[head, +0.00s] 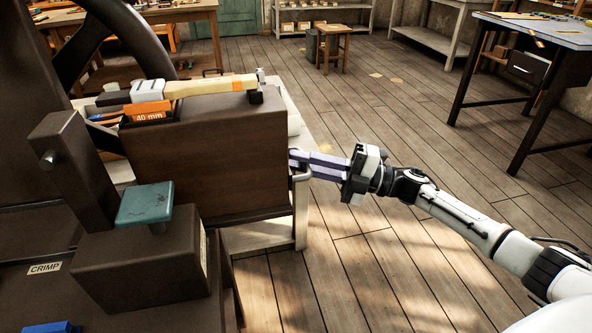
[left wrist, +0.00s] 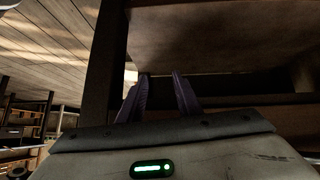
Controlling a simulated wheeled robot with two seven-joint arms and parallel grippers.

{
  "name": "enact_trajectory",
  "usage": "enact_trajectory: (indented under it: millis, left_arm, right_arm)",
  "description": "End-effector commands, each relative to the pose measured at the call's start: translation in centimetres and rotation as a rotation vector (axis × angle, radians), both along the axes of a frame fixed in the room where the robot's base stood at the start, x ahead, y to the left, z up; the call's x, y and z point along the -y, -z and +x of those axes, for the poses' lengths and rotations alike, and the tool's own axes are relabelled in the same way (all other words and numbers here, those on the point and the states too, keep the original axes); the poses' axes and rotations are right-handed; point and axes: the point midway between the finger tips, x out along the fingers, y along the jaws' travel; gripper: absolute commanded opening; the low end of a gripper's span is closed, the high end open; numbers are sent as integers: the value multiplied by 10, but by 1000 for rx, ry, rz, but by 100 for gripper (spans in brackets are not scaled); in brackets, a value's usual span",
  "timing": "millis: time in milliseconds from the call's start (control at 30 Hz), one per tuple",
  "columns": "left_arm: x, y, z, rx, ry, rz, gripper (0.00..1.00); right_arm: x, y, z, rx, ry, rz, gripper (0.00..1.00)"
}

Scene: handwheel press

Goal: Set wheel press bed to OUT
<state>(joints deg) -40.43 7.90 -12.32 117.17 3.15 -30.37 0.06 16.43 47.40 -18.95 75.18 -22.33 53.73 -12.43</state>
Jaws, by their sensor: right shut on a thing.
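The press is the large dark brown machine at the left of the head view, with a big dark handwheel (head: 128,38) at the upper left. A dark wooden box-like block (head: 215,160) stands beside it, with a pale metal bar handle (head: 302,195) on its right side. I cannot tell for sure whether this block is the bed. My right gripper (head: 296,160) reaches in from the right, its purple fingers shut at that handle; the exact grip is partly hidden. My left gripper (left wrist: 160,78) shows only in the left wrist view, its fingers apart with nothing seen between them, under a dark wooden surface.
A teal-topped block (head: 145,204) and a CRIMP label (head: 45,268) are at the front left. A pale-handled tool (head: 205,88) and an orange 40 mm block (head: 148,113) lie on top. A blue-topped table (head: 535,32) stands far right. The middle floor is clear.

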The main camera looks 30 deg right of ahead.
Motion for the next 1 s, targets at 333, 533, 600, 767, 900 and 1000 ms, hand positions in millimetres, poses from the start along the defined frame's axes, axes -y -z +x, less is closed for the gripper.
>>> enact_trajectory:
  millis: [333, 533, 600, 767, 900, 1000]
  left_arm:
    - [-1, 6, 0, 1, 0, 1, 31]
    - [-2, 6, 1, 3, 0, 1, 31]
    - [-2, 5, 1, 4, 0, 1, 31]
    - [-2, 5, 2, 7, 1, 1, 31]
    - [-2, 4, 3, 9, 1, 2, 31]
    - [-2, 4, 3, 10, 1, 2, 31]
  right_arm:
    - [16, 1, -3, 0, -8, -2, 0]
    - [18, 0, -4, -1, -8, -1, 0]
    - [19, 0, -4, 0, -6, -2, 0]
    - [21, 0, -4, -1, -3, -3, 16]
    - [18, 0, -3, -1, -6, -1, 29]
    - [17, 0, -3, 0, -7, -1, 29]
